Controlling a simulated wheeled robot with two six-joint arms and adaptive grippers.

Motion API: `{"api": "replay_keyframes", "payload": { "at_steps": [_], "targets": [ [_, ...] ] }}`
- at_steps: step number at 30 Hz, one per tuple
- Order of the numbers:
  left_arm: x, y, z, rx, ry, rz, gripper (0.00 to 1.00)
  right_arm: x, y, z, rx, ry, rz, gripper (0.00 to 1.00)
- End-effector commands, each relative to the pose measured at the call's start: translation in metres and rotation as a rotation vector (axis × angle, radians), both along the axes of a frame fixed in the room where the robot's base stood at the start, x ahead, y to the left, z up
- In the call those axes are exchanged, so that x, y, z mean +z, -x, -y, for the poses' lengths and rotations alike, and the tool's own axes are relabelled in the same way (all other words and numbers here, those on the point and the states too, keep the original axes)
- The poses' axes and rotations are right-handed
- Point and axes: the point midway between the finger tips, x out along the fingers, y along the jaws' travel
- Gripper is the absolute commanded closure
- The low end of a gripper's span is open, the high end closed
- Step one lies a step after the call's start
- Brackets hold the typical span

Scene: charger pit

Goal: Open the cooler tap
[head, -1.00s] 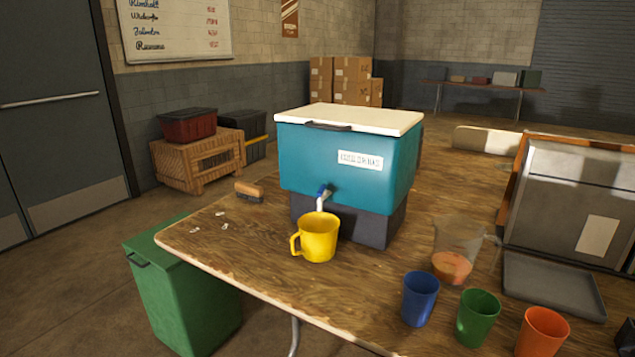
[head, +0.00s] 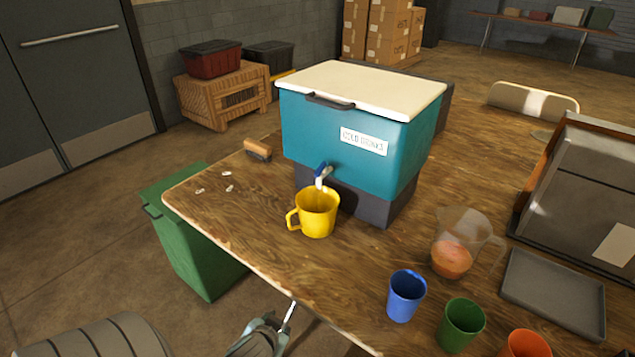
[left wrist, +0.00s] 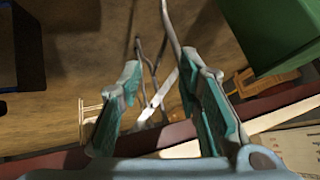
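A teal cooler (head: 345,130) with a cream lid stands on a dark base on the wooden table. A yellow mug (head: 317,212) stands upright under the spout, handle to the left. My left gripper (head: 264,335) is low at the bottom of the head view, in front of the table edge and well apart from the tap. In the left wrist view its teal-padded fingers (left wrist: 165,80) are spread with nothing held between them. My right gripper is not in view.
Blue (head: 405,296), green (head: 461,324) and orange (head: 527,344) cups stand near the front edge. A clear pitcher (head: 462,240) holds orange liquid. A grey tray (head: 555,293) lies at right. A green bin (head: 195,240) stands beside the table's left end. A brush (head: 257,149) lies left of the cooler.

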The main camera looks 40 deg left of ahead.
Motion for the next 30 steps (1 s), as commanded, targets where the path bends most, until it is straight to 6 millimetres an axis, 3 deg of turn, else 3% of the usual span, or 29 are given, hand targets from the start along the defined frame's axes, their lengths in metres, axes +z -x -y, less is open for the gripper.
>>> {"api": "replay_keyframes", "payload": {
  "at_steps": [1, 3, 7, 9, 12, 15, 19, 30],
  "targets": [
    [0.049, -0.005, 0.002, 0.016, -0.003, 0.056, 0.68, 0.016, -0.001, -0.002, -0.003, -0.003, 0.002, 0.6],
    [0.102, -0.011, 0.0, 0.052, -0.011, 0.15, 0.68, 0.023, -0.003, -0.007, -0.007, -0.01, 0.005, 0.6],
    [0.177, -0.066, -0.032, 0.082, -0.062, 0.523, 0.68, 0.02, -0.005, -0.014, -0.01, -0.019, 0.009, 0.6],
    [0.217, -0.087, -0.035, 0.052, -0.057, 0.692, 0.68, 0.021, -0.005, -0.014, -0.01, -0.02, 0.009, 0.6],
    [0.26, -0.105, -0.031, -0.009, -0.032, 0.859, 0.68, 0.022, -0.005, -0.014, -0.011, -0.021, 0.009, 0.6],
    [0.277, -0.116, -0.028, -0.042, -0.012, 0.928, 0.68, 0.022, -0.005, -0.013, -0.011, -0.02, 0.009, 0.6],
    [0.278, -0.137, -0.035, -0.042, -0.008, 0.935, 0.68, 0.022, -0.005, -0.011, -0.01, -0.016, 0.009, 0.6],
    [0.277, -0.229, -0.065, -0.04, -0.006, 0.93, 0.68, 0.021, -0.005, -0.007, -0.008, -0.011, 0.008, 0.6]
  ]
}}
